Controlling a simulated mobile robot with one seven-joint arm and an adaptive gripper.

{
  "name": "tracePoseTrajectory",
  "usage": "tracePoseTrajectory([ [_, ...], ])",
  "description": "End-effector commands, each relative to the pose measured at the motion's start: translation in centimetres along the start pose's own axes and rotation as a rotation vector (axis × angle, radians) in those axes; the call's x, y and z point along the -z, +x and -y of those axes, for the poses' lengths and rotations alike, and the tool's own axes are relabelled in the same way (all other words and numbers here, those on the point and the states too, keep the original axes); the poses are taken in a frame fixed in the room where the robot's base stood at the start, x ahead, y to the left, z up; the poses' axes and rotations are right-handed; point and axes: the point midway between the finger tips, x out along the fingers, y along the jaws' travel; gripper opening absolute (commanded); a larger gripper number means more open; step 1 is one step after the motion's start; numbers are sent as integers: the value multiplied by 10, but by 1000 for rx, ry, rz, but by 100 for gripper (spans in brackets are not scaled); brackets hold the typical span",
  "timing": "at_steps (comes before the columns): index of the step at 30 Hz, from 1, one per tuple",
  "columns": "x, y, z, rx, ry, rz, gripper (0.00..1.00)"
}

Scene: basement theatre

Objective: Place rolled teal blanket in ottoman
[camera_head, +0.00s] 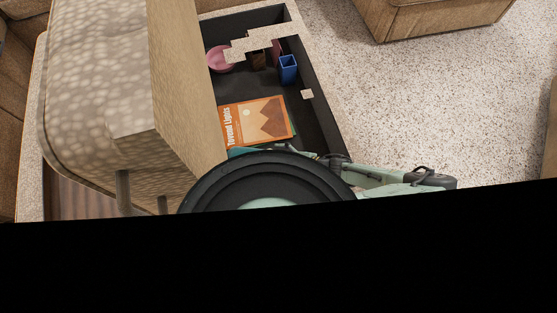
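The ottoman stands open, with its thick patterned lid (95,85) raised on the left and a dark, box-like inside (318,110) showing. A small teal patch (237,152) shows just below the orange book, partly behind my arm. I cannot tell whether it is the rolled teal blanket or something else, and no whole blanket roll is visible. My arm's large black round joint and pale green links cross the near end of the ottoman. A dark arm end (432,180) shows at the right. I cannot make out fingertips or whether anything is held.
Inside the ottoman are an orange book (258,121) with a green edge under it, a blue cup (288,68), a pink bowl (220,58) and a small brown item (258,61). Speckled carpet (430,100) is clear at right. A brown seat (430,15) stands behind. Black fills the bottom.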

Motion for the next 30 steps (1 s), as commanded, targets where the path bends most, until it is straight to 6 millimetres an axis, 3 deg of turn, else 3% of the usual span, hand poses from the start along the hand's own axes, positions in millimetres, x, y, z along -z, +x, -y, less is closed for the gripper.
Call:
tracePoseTrajectory([
  [9,-1,-50,-1,-1,0,3,82],
  [15,1,-72,-1,-2,0,1,82],
  [30,0,-75,0,0,0,0,82],
])
